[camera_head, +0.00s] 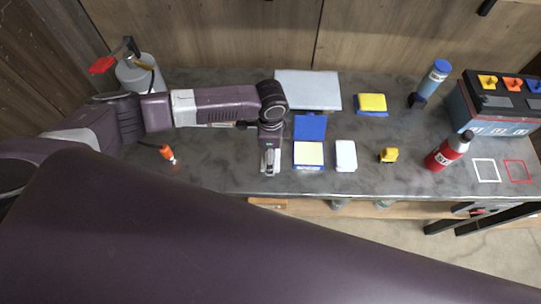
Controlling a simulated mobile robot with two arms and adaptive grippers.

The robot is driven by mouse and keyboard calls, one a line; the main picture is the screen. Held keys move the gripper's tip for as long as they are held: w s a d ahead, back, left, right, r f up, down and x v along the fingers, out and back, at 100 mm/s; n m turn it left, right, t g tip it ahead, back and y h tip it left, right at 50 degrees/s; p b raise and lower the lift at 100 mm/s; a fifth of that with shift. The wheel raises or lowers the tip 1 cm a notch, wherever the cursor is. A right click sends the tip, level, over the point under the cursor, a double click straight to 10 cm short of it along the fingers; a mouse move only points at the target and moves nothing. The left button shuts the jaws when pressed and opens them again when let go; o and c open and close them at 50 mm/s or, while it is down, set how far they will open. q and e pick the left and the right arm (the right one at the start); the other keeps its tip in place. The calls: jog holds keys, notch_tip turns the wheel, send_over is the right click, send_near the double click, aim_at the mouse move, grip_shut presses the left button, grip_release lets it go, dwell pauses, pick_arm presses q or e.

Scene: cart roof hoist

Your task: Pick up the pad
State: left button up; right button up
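Several things look pad-like, and I cannot tell which one the task means. An open blue case (311,127) has its lid raised at the back and a pale yellow pad (309,153) in its base. A white flat block (345,155) lies just right of the case. A yellow and blue block (371,103) lies further back. My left gripper (270,170) points down just left of the open case, apart from the white block. Its fingers are too small to show whether they are open, and no held object is visible. My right gripper is not in view.
A grey panel (307,88) stands behind the case. A small yellow object (389,155), a red bottle (449,151), a blue-capped bottle (433,78) and a dark-topped box (496,110) stand right. A grey canister (140,75) stands left. White and red outlines mark the front right.

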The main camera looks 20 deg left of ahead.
pick_arm(q)
jog(key=shift+s+f, duration=0.1)
jog(key=shift+f, duration=0.9)
jog(key=c, duration=1.2)
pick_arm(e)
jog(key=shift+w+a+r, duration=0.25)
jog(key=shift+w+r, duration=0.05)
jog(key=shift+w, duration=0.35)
pick_arm(q)
jog(key=shift+r, duration=0.15)
jog(key=shift+c, duration=0.2)
notch_tip(320, 180, up, 20)
jog(key=b, duration=0.3)
jog(key=o, duration=0.6)
jog(key=c, duration=0.5)
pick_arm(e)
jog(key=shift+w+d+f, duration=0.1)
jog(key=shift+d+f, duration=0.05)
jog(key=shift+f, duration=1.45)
